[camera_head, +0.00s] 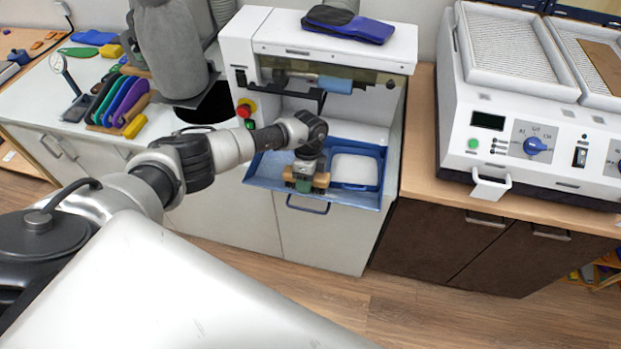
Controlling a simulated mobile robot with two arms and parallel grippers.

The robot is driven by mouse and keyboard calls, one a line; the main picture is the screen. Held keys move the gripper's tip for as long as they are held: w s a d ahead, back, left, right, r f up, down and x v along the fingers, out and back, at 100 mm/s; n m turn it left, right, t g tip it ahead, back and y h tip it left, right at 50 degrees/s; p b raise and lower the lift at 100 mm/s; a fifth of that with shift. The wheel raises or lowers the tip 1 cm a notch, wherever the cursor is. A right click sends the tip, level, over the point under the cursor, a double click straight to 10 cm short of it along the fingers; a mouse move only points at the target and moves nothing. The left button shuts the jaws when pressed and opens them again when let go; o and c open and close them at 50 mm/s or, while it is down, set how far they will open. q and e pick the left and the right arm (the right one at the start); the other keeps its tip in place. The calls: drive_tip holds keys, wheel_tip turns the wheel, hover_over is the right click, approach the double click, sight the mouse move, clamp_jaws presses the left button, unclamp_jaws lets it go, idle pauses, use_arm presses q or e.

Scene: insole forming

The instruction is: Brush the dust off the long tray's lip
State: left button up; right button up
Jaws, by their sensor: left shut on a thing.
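The long blue tray (262,168) juts out from the front of the white machine, with a handle below it. Its sloping front lip (345,198) faces me. My left gripper (305,180) reaches in from the left and points down over the lip, left of the tray's middle. It is shut on a tan wooden brush (321,181), whose ends show on both sides of the fingers. The bristles are hidden or too small to see, so I cannot tell whether they touch the lip. No dust can be made out. My right gripper is out of view.
The white machine (330,40) overhangs the tray, with a red button (244,109) at its left. A blue insole (348,25) lies on top. A rack of coloured insoles (118,100) stands left. A white press unit (530,110) stands right. Floor in front is clear.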

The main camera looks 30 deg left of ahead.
sight(285, 169)
use_arm(q)
drive_tip(key=shift+s+a+f, duration=0.1)
drive_tip(key=shift+s+a, duration=0.1)
drive_tip(key=shift+a, duration=0.5)
drive_tip(key=shift+s+a, duration=0.15)
drive_tip(key=shift+a, duration=0.55)
drive_tip(key=shift+s+a+p, duration=0.15)
drive_tip(key=shift+s+a, duration=0.05)
drive_tip(key=shift+a, duration=0.55)
drive_tip(key=shift+s+a+p, duration=0.15)
drive_tip(key=shift+s+a, duration=0.05)
drive_tip(key=shift+a, duration=0.55)
drive_tip(key=shift+w+d+r, duration=0.1)
drive_tip(key=shift+r, duration=4.05)
